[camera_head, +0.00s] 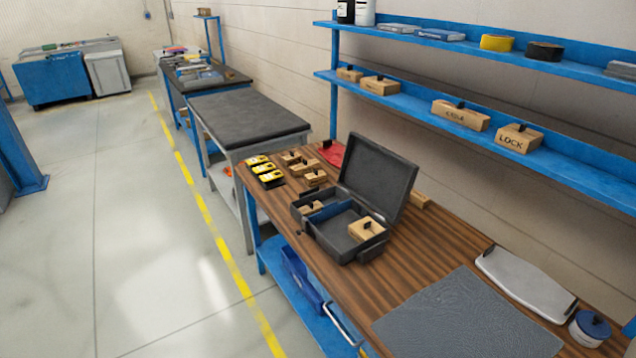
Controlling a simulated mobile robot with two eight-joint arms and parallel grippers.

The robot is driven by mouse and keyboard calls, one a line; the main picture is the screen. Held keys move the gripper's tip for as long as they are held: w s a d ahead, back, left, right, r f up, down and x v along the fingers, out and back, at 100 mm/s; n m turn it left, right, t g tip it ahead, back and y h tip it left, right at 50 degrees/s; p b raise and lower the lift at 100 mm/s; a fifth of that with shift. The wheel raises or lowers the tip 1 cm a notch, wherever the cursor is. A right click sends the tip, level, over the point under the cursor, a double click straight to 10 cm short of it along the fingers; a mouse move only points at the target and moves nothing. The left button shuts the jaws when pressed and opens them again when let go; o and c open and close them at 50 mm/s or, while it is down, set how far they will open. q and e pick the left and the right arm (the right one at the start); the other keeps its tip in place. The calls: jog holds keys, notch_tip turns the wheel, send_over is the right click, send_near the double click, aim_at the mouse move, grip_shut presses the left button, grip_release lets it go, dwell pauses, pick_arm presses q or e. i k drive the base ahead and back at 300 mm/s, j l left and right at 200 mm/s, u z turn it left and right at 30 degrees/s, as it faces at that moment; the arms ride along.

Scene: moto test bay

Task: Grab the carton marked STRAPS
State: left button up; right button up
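No carton with a readable STRAPS label shows. On the lower blue shelf, one carton (519,138) reads LOCK, and another (460,114) has lettering too blurred to read surely. Two smaller cartons, a near one (380,85) and a far one (349,73), stand further left on that shelf. On the wooden bench, small cartons (315,178) stand in a group behind the open black case. One carton (366,229) sits in the case's right part and another (311,208) in its left part. Their labels are unreadable. Neither gripper is in view.
The black case (378,172) stands open on the wooden bench (420,252). Yellow-and-black boxes (264,170), a grey mat (468,318), a grey tray (525,284) and a blue-white tub (590,328) share the bench. The floor (150,270) on the left is clear.

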aim_at(306, 167)
jog(key=i+j+z, duration=0.35)
jog(key=i+j, duration=2.25)
jog(key=i, duration=0.15)
